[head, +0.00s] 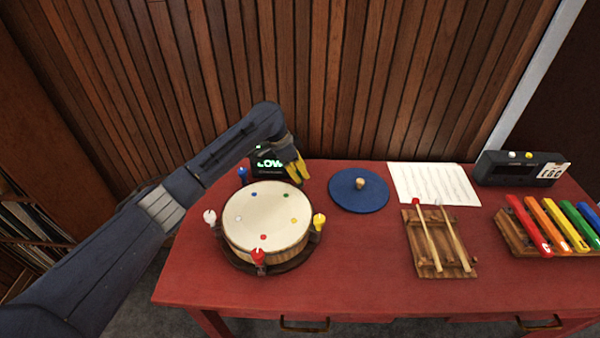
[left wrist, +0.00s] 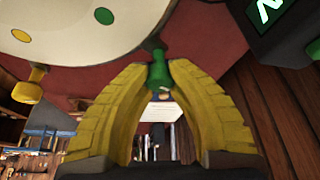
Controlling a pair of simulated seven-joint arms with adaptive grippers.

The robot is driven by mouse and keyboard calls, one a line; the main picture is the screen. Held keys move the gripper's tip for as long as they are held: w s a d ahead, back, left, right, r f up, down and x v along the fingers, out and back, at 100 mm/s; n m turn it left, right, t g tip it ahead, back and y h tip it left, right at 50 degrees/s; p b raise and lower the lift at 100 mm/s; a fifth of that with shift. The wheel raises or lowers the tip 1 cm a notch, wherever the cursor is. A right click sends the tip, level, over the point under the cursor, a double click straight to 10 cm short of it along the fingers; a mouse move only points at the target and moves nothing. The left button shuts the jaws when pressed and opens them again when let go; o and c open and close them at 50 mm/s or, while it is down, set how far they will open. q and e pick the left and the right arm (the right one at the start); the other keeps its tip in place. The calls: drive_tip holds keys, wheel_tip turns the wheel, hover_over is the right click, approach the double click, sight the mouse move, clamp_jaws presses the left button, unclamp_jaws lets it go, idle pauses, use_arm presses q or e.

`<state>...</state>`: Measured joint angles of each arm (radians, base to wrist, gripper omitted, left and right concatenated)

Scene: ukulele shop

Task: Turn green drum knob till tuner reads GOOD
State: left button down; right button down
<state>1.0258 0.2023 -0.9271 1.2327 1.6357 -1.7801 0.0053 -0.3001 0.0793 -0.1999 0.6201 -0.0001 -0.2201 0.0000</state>
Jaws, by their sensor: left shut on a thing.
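The drum (head: 262,222) stands at the left of the red table, with colored dots on its skin and colored knobs around its rim. The tuner (head: 268,162) behind it reads LOW in green, partly hidden by my left arm. My left gripper (head: 302,172) has yellow fingers and is at the drum's back right edge. In the left wrist view the green knob (left wrist: 158,70) sits between the fingertips of my left gripper (left wrist: 158,72), which is shut on it. The green knob is hidden in the head view. My right gripper is not in view.
Other knobs are blue (head: 243,175), white (head: 210,218), red (head: 258,257) and yellow (head: 319,222). Right of the drum lie a blue disc (head: 345,198), sheet music (head: 430,180), a rack with mallets (head: 455,258), a xylophone (head: 512,238) and a dark box (head: 500,172).

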use_arm(q)
drive_tip(key=shift+d+r, duration=0.15)
drive_tip(key=c, duration=1.1)
unclamp_jaws()
drive_tip(key=shift+v, duration=5.95)
